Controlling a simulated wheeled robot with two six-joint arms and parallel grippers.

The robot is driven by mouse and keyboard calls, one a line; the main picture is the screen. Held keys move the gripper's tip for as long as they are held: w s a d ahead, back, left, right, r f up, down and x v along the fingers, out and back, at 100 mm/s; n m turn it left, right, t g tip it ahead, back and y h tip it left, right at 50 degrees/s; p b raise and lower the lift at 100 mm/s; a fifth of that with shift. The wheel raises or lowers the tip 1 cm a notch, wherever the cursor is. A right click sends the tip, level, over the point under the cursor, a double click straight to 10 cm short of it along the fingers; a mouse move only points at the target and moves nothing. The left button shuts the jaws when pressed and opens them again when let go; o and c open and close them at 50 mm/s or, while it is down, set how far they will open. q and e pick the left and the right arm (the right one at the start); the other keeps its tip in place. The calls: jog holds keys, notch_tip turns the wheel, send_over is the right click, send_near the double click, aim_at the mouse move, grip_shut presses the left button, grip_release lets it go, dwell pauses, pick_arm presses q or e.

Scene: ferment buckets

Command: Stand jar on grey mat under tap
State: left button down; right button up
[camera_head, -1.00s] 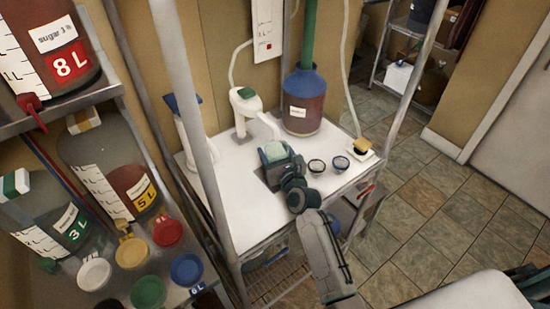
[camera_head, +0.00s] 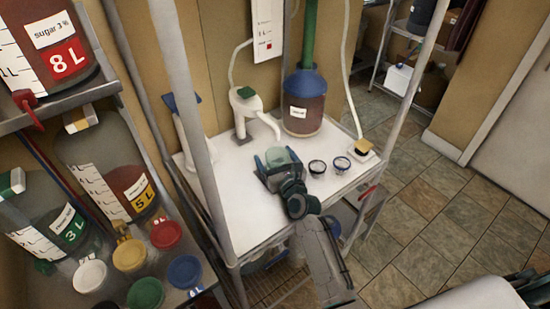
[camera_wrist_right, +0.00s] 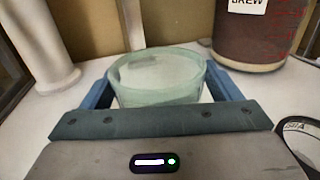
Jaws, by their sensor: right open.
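A pale green, translucent jar (camera_head: 284,154) stands upright on the white table, just in front of the white tap (camera_head: 244,103) with its curved spout. My right gripper (camera_head: 278,165) is around the jar. In the right wrist view, its blue fingers (camera_wrist_right: 160,92) lie on either side of the jar (camera_wrist_right: 157,82), open. Whether they touch its sides is hard to tell. A small dark grey patch (camera_head: 246,139), possibly the grey mat, lies at the tap's foot, behind and left of the jar. What lies directly under the jar is hidden. My left gripper is not in view.
A blue-topped bucket (camera_head: 304,103) stands behind the jar. A white post (camera_head: 188,100) stands at the table's left. Shelves with several large jugs fill the left. The table's (camera_head: 225,195) front left is bare.

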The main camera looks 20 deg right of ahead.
jog(key=s, duration=0.4)
jog(key=s+d, duration=0.1)
jog(key=s, duration=0.3)
jog(key=s+b, duration=0.1)
jog(key=s, duration=0.3)
jog(key=shift+d+r, duration=0.1)
jog(key=shift+d, duration=0.05)
